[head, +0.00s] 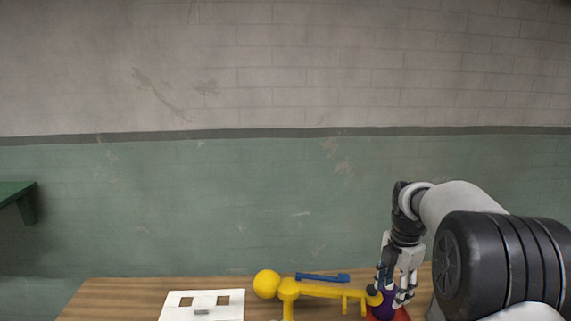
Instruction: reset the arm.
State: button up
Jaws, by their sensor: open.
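My gripper (395,290) points down at the right end of the wooden table, at the end of my white and black arm. Its fingers are open and stand around or just beside a purple object (387,304). The picture does not show whether they touch it. The purple object sits on or over a red piece (402,315), which is cut off by the bottom edge.
A yellow frame (318,290) with a ball at its left end stands beside my gripper. A blue bar (322,277) lies behind it. A white plate with square holes (232,305) lies left on the table (120,295). A green shelf (15,192) is far left.

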jog(key=s+a+r+m+t+b, duration=0.1)
jog(key=s+a+r+m+b, duration=0.1)
jog(key=s+a+m, duration=0.3)
jog(key=s+a+r+m+b, duration=0.1)
jog(key=s+r+m, duration=0.15)
jog(key=s, duration=0.35)
jog(key=s+a+r+m+t+b, duration=0.1)
jog(key=s+a+r+m+b, duration=0.1)
jog(key=s+a+m, duration=0.3)
jog(key=s+f+m+b, duration=0.1)
jog(key=s+f+m, duration=0.1)
jog(key=s, duration=0.3)
jog(key=s+a+f+m+t+b, duration=0.1)
jog(key=s+f+m, duration=0.2)
jog(key=s, duration=0.3)
jog(key=s+f+m+t+b, duration=0.1)
jog(key=s+f+m, duration=0.1)
jog(key=s+m, duration=0.3)
jog(key=shift+s+a+f+b, duration=0.15)
jog(key=shift+s+b, duration=0.1)
jog(key=shift+b, duration=0.15)
